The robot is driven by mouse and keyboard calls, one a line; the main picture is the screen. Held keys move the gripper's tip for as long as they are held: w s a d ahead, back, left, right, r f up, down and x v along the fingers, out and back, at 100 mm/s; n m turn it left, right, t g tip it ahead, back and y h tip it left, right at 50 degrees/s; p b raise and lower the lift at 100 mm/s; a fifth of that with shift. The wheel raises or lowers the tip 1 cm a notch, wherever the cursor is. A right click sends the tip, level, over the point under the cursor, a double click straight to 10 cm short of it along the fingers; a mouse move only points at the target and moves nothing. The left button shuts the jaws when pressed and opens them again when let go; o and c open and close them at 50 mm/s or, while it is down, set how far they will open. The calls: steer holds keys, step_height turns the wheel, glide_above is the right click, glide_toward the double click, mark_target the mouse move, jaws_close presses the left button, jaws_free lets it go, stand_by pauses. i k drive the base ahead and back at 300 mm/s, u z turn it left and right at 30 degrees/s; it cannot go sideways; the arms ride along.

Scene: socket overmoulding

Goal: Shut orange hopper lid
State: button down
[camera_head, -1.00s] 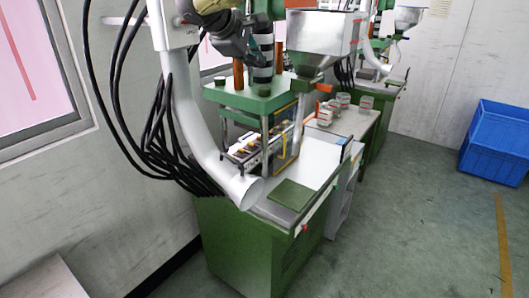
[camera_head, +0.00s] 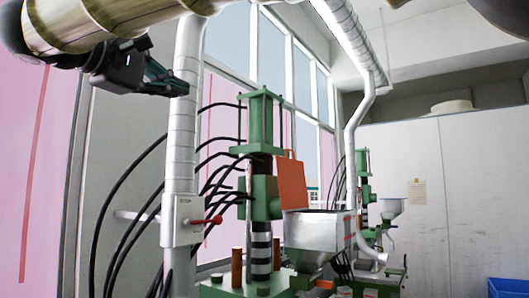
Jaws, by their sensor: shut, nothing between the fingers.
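The orange hopper lid (camera_head: 291,183) stands open, roughly upright, at the left rear edge of the grey metal hopper (camera_head: 315,234). The hopper's top opening faces up and shows as a dark strip. My gripper (camera_head: 182,88) is at the upper left, shut and empty, pointing right across the vertical pipe. In the picture it is left of and higher than the lid, clear of it. How far apart they are in depth I cannot tell.
A silver vertical pipe (camera_head: 182,140) and a grey switch box (camera_head: 182,220) with a red handle stand between gripper and hopper in the picture. The green press (camera_head: 262,195) is beside the lid. Black hoses (camera_head: 130,170) hang at left. A second funnel hopper (camera_head: 391,208) is behind.

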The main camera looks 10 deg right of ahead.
mark_target(292, 183)
steer(key=i, duration=2)
steer(key=z, duration=0.65)
